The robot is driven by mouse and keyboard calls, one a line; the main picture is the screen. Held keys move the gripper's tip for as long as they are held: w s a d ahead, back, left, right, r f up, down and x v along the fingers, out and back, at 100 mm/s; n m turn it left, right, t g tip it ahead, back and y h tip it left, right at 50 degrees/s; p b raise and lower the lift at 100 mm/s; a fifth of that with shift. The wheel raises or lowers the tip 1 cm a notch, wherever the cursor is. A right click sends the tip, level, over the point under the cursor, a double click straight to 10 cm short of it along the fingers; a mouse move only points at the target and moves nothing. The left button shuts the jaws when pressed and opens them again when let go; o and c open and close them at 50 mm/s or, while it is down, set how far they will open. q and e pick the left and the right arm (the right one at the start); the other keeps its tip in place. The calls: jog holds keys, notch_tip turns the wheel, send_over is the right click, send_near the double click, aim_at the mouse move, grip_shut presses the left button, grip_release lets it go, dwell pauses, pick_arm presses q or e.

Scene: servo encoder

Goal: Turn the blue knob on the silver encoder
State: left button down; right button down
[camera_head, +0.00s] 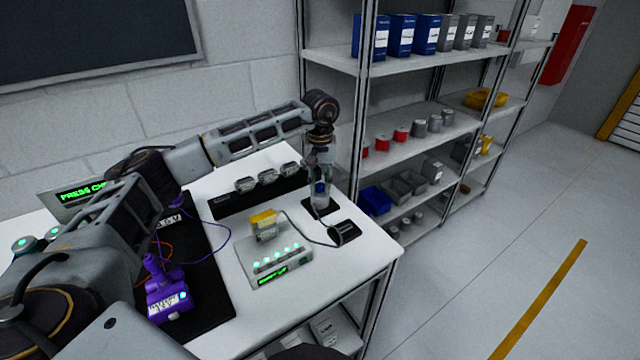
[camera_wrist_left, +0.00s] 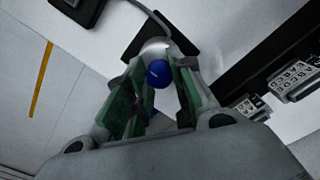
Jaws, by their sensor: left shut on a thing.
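The silver encoder (camera_wrist_left: 153,48) stands on a small black base (camera_head: 333,208) near the back right corner of the white table, and its blue knob (camera_head: 320,187) shows between my left fingers. In the left wrist view the blue knob (camera_wrist_left: 158,73) is a round cap with a pale mark. My left gripper (camera_head: 320,190) points down over the encoder from above. In the left wrist view its green-padded fingers (camera_wrist_left: 155,85) lie on both sides of the knob, shut on it. The fingers hide part of the encoder body. My right gripper is out of view.
A dark rack with several grey units (camera_head: 266,178) stands behind left. A grey box with green lights (camera_head: 275,265) and a purple tool (camera_head: 163,290) are further left. Shelving (camera_head: 420,135) stands behind right.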

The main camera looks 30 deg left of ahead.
aim_at(320, 185)
pick_arm(q)
jog(key=shift+w+a+r+m, duration=0.1)
jog(key=shift+r+m, duration=0.05)
jog(key=shift+m, duration=0.15)
jog(key=c, duration=1.4)
grip_release()
jog(key=shift+c, duration=0.2)
jog(key=shift+o, duration=1.2)
notch_tip(320, 185, up, 12)
